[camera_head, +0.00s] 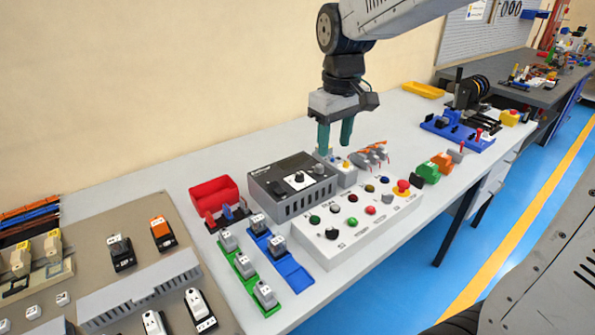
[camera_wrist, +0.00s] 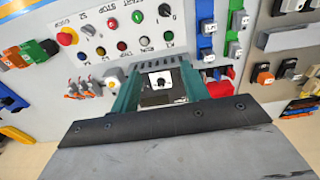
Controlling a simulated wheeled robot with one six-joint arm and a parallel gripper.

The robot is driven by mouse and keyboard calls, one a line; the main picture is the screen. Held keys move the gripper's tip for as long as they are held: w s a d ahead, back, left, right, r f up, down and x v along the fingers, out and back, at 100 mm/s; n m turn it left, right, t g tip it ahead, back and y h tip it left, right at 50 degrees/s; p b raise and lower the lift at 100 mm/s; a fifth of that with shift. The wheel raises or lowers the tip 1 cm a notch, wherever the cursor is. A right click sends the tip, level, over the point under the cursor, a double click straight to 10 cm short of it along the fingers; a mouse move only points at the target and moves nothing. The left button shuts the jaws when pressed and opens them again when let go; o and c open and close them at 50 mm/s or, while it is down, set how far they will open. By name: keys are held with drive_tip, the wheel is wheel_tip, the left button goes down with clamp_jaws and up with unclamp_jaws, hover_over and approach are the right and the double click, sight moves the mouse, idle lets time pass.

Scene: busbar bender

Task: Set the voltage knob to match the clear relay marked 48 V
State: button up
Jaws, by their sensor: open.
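The grey power supply box (camera_head: 305,200) stands on the bench with a black knob on a white dial plate (camera_head: 299,178). In the wrist view the knob (camera_wrist: 161,82) shows between my fingers; its setting is too small to read. My gripper (camera_head: 335,145) is open and empty, fingers pointing down, above and behind the box. Its two teal fingers also frame the wrist view (camera_wrist: 162,90). Several clear-topped relays, such as one (camera_head: 278,244) on a blue rail and one (camera_head: 265,293) on a green rail, sit left of the button panel. Their markings cannot be read.
A white button panel (camera_head: 335,240) with a red emergency stop (camera_head: 403,187) lies in front of the box. A red bin (camera_head: 213,193) stands to its left. Grey connectors with orange wires (camera_head: 372,155) are to its right. A brown mounting board (camera_head: 130,225) lies at left.

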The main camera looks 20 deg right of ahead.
sight(300, 174)
drive_tip(key=w+f+n, duration=0.1)
drive_tip(key=w+f, duration=0.2)
drive_tip(key=w, duration=0.2)
drive_tip(key=w+a+f+n, duration=0.1)
drive_tip(key=w+f, duration=0.2)
drive_tip(key=w, duration=0.2)
drive_tip(key=w+a+f, duration=0.1)
drive_tip(key=w+f, duration=0.3)
drive_tip(key=w, duration=0.1)
drive_tip(key=shift+w+n+g, duration=0.25)
drive_tip(key=shift+n+g, duration=0.05)
drive_tip(key=shift+n, duration=0.1)
drive_tip(key=shift+w+f, duration=0.15)
drive_tip(key=shift+f, duration=0.25)
wheel_tip(300, 174, down, 7)
drive_tip(key=shift+f, duration=0.2)
drive_tip(key=c, duration=1)
